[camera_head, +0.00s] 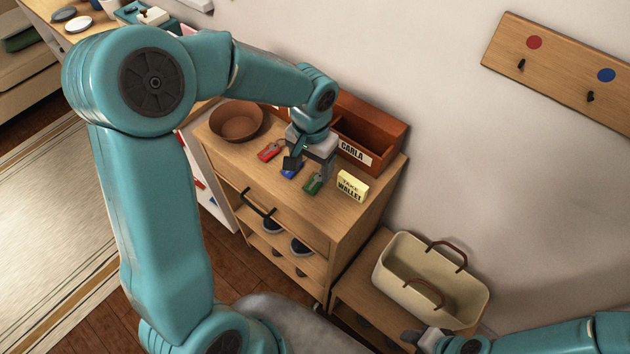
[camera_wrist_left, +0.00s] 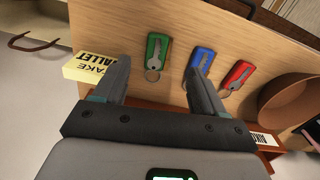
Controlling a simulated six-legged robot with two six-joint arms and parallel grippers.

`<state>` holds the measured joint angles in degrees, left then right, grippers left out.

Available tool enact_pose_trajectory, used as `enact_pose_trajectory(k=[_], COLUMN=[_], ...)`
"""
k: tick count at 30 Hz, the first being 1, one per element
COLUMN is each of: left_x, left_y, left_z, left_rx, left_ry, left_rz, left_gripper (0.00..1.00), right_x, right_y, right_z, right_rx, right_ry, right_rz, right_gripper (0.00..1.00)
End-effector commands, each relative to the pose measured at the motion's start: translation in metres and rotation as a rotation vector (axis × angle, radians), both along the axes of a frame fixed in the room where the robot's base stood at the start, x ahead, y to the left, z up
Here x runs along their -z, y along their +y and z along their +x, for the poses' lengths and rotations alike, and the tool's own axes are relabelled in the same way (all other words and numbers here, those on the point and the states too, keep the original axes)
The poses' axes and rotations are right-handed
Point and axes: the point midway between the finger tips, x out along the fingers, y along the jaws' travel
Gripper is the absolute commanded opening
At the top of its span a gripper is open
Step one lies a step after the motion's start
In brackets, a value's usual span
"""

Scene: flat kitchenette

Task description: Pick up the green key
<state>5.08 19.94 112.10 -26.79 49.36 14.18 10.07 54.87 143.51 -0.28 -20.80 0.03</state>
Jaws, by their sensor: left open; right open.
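The green key (camera_head: 313,183) lies on top of the wooden cabinet, at the right end of a row with a blue key (camera_head: 290,171) and a red key (camera_head: 270,150). In the left wrist view the green key (camera_wrist_left: 156,54) shows whole, with its ring, between the lines of the two fingers. My left gripper (camera_head: 309,168) is open and empty above the cabinet top, close to the green and blue keys. It also shows in the left wrist view (camera_wrist_left: 157,80). My right gripper (camera_head: 418,338) is at the bottom right, in front of the beige basket, apart from the keys.
A yellow "wallet" note block (camera_head: 352,186) stands right of the green key. A brown bowl (camera_head: 237,121) and a red-brown box labelled CARLA (camera_head: 376,134) stand behind. A beige basket (camera_head: 393,279) sits lower right. The wall is close behind the cabinet.

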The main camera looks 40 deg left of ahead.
Motion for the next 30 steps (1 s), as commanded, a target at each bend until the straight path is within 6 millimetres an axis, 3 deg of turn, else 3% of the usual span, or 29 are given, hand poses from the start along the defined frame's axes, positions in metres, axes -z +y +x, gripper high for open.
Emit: enact_pose_trajectory(k=[12,20,26,30], left_x=[0.052,0.055,0.055,0.055], left_y=[-0.001,-0.001,-0.001,-0.001], left_z=[0.002,0.003,0.003,0.003], left_rx=[-0.001,-0.001,-0.001,-0.001], left_ry=[0.003,-0.001,-0.001,-0.001], left_rz=[-0.001,-0.001,-0.001,-0.001], left_gripper=[0.71,0.71,0.11,0.10], right_x=[-0.009,-0.008,-0.008,-0.008], right_y=[0.000,0.000,0.000,0.000], right_z=[0.000,0.000,0.000,0.000], right_rx=[0.000,0.000,0.000,0.000], right_ry=[0.000,0.000,0.000,0.000], right_rz=[0.000,0.000,0.000,0.000], right_gripper=[0.45,0.45,0.45,0.45])
